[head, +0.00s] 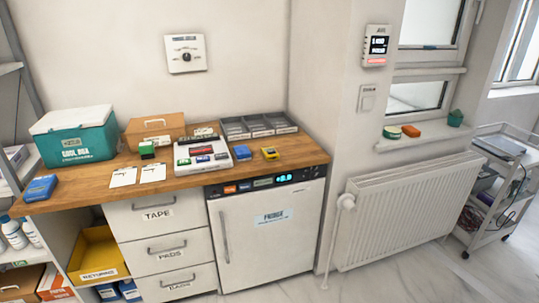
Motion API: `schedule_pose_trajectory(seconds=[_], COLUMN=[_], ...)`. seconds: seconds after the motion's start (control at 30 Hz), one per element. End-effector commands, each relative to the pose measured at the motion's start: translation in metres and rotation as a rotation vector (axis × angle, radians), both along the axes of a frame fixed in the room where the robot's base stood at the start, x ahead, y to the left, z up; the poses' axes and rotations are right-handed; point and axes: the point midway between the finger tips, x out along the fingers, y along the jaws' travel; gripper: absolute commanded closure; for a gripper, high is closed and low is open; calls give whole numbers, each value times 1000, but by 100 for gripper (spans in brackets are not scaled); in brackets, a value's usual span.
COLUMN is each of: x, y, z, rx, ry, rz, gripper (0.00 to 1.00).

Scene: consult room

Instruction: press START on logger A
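Several small coloured devices that look like loggers are on the wooden counter (185,181). A blue one (242,152) and a yellow one (270,153) lie to the right of a white tray-like unit (222,162), which holds several more coloured pieces. A green and dark one (147,149) sits at the left, by the cardboard box. A larger blue device (40,188) lies at the counter's left end. Their lettering is too small to read, so I cannot tell which is logger A or where its START button is. My gripper is not in view.
A teal cool box (75,143), a cardboard box (153,130) and grey open bins (258,125) line the back of the counter. Two white cards (123,177) lie near its front edge. A fridge (267,235) and drawers (160,247) stand below. A radiator (400,220) is right.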

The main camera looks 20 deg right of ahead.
Motion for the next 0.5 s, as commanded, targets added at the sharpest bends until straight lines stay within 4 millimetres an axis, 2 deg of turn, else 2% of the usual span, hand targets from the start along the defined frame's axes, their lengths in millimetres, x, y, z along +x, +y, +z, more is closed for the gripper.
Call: schedule_pose_trajectory(seconds=[0.03, 0.4, 0.5], x=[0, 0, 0], y=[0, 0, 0], z=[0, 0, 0], rx=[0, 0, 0], ry=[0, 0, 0], rz=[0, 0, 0], gripper=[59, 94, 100])
